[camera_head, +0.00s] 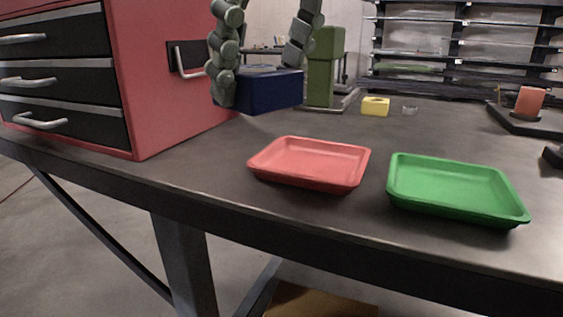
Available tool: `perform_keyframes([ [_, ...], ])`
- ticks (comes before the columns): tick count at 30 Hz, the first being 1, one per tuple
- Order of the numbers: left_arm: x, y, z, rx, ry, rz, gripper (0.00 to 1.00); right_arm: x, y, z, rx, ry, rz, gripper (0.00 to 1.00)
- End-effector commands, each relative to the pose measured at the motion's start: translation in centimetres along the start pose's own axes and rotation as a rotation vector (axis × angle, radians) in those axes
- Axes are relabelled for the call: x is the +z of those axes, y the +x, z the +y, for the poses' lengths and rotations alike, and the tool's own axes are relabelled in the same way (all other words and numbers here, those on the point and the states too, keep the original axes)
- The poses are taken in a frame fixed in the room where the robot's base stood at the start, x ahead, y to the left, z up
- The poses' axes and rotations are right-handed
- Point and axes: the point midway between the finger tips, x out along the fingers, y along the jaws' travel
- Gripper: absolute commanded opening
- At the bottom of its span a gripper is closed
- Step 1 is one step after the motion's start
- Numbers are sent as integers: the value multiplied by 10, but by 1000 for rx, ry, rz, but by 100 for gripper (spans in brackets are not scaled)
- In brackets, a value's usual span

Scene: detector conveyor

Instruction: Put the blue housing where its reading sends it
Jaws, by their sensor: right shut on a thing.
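The blue housing (265,91) is a dark blue box held in the air above the table, beside the red cabinet. My right gripper (258,82) reaches down from the top edge with one finger on each side of the housing and is shut on it. A red tray (310,165) and a green tray (455,188) stand empty near the front edge of the table, lower and to the right of the housing. No reading can be seen. My left gripper is out of view.
A red cabinet (185,110) with black drawers fills the left. Behind the housing stands a green upright block (321,68) on a grey base. A yellow block (375,106) and an orange block (529,101) on a dark stand are farther back. The table (215,165) is clear before the cabinet.

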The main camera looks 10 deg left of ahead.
Motion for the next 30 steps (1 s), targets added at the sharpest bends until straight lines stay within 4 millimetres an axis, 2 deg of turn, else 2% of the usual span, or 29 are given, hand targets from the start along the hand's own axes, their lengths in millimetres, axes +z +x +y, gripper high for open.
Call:
perform_keyframes([
  [4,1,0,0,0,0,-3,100,-2,1,-6,-3,11,-3,12],
  [7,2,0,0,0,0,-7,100,-3,9,-19,-3,16,-2,12],
  [15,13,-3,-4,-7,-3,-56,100,-8,45,-76,-3,16,-1,12],
  [21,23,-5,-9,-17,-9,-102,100,-10,65,-108,-3,13,-3,12],
  [25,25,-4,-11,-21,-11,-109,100,-10,70,-116,-3,10,-4,12],
  [30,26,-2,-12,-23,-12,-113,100,-16,83,-117,-3,9,-1,12],
])
